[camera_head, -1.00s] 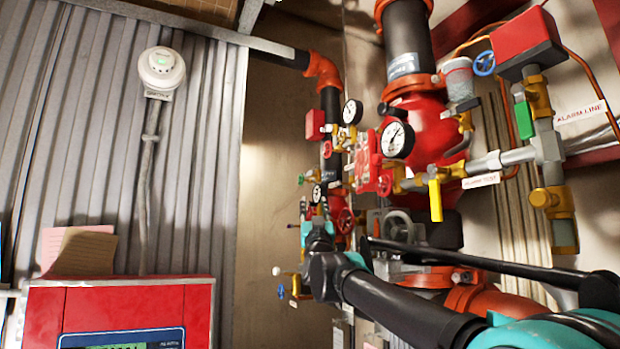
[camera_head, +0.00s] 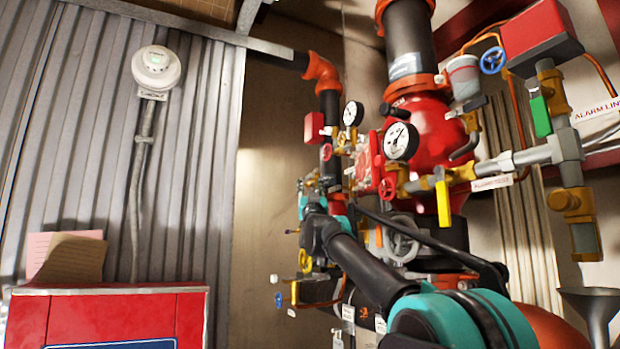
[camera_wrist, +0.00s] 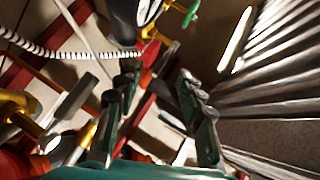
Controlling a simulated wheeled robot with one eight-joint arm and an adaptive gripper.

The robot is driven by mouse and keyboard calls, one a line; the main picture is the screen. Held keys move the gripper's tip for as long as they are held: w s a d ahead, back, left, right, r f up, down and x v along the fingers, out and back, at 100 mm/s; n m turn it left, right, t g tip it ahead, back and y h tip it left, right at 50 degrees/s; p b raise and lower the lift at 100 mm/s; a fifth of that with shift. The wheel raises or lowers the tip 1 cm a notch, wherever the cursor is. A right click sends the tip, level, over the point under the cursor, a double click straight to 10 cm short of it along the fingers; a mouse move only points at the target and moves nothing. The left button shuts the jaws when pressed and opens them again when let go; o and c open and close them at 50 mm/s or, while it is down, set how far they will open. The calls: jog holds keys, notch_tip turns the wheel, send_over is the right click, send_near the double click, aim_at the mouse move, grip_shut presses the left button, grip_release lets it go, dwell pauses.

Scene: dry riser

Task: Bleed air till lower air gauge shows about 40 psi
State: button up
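In the wrist view a white-faced gauge (camera_wrist: 146,9) is cut off by the top edge; its reading is not legible, and I cannot tell which gauge it is. A red valve handle (camera_wrist: 149,55) lies just below it, beyond my fingers. My gripper (camera_wrist: 150,90) is open, its two dark fingers apart with nothing seen held between them. In the head view the arm's end hides the lower part of the small piping. Two gauges show above it: a smaller one (camera_head: 353,113) and a larger one (camera_head: 400,141). Their readings are too small to read surely.
A big red valve body (camera_head: 435,130) stands behind the gauges. A red panel (camera_head: 105,320) stands at lower left.

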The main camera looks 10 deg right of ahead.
aim_at(310, 178)
jog(key=shift+x, duration=2.75)
jog(key=shift+h, duration=0.3)
grip_shut()
